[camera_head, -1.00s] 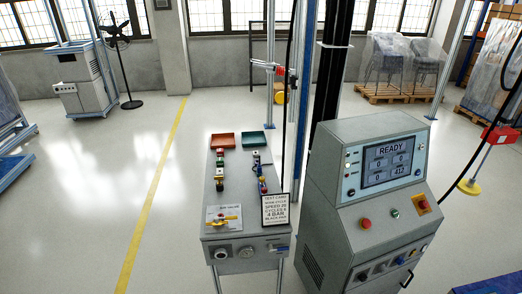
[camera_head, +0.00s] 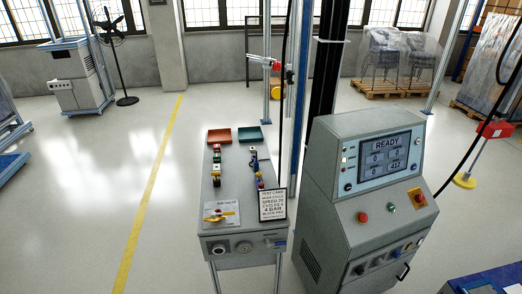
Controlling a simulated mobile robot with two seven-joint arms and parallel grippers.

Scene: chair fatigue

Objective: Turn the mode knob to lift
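The grey control console (camera_head: 372,190) stands right of centre, its lit screen (camera_head: 386,160) reading READY. Its sloped panel carries a red button (camera_head: 362,217), a green button (camera_head: 390,207) and a yellow-backed red switch (camera_head: 417,197). A row of dark knobs (camera_head: 377,261) runs along the lower front panel; their labels are too small to read, so I cannot tell which is the mode knob or how it is set. Neither of my grippers shows in the head view.
A grey bench (camera_head: 242,215) with a red tray (camera_head: 219,136), a green tray (camera_head: 250,134), valves and a test card (camera_head: 273,204) stands left of the console. A blue object (camera_head: 485,283) is at the lower right corner. Open floor (camera_head: 70,220) lies left.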

